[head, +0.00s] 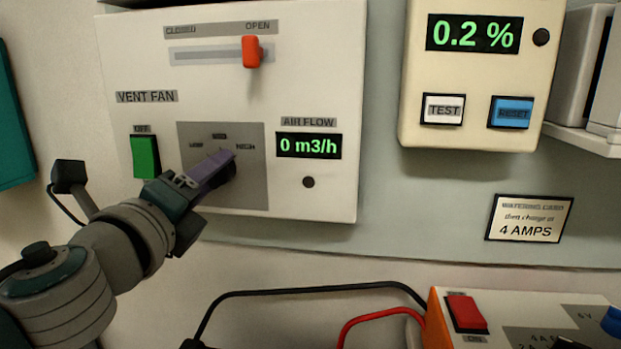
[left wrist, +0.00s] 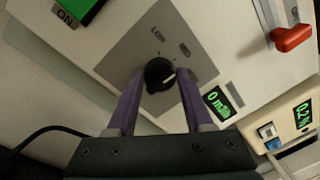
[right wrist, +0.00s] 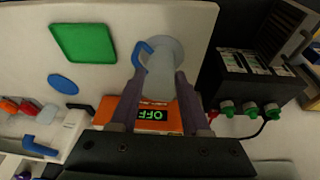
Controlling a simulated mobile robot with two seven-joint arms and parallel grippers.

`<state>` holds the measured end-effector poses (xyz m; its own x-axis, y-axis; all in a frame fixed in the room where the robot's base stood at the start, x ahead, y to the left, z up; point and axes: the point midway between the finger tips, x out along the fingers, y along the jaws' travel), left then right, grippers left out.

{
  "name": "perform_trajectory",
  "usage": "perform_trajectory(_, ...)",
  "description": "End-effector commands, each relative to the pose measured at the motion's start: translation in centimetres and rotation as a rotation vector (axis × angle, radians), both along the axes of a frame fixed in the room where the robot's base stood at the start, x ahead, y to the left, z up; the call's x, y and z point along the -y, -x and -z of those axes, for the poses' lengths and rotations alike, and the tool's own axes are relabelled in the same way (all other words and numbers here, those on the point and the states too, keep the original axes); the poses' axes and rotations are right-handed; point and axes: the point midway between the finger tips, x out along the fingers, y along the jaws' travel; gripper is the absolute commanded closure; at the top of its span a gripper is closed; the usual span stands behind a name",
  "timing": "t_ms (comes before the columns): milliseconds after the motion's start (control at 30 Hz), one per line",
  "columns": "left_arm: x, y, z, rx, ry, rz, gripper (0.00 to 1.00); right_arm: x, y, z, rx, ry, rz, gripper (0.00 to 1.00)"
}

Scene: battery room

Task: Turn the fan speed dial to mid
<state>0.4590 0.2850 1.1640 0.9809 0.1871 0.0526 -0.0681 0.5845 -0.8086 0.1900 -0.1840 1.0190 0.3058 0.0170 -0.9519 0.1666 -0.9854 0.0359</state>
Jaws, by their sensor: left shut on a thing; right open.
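The fan speed dial (left wrist: 159,75) is a round black knob with a white pointer mark on a grey plate (left wrist: 122,50) of the vent fan panel. My left gripper (left wrist: 155,80) is shut on it, one purple finger on each side. In the left wrist view the mark points right and slightly up, but I cannot tell exactly which label it meets. In the head view my left gripper (head: 226,160) hides most of the dial (head: 229,174). My right gripper (right wrist: 158,82) is open, away from the panel.
The green fan switch (head: 145,157) is left of the dial. The air flow display (head: 308,145) reads 0 m3/h. The red vent slider (head: 252,51) is at OPEN. A charger (head: 440,320) is lower right. The right wrist view shows an orange OFF meter (right wrist: 172,104) and blue hook (right wrist: 140,54).

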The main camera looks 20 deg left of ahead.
Motion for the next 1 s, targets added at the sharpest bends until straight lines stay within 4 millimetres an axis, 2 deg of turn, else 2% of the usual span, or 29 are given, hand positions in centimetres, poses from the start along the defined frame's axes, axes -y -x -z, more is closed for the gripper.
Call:
perform_trajectory(567, -0.07, 0.03, 0.17, 0.005, 0.038, -0.002, 1.00, -0.13, -0.01, 0.25, 0.000, -0.004, 0.003, 0.53)
perform_trajectory(600, -0.07, 0.04, 0.18, 0.005, 0.038, -0.002, 0.47, -0.13, -0.01, 0.25, 0.000, -0.004, 0.003, 0.53)
perform_trajectory(833, -0.04, 0.02, 0.12, 0.007, 0.037, -0.001, 0.21, -0.13, -0.01, 0.24, 0.000, -0.004, 0.003, 0.53)
perform_trajectory(1000, -0.02, 0.01, 0.07, 0.007, 0.036, 0.000, 0.20, -0.12, -0.01, 0.24, 0.000, -0.004, 0.003, 0.53)
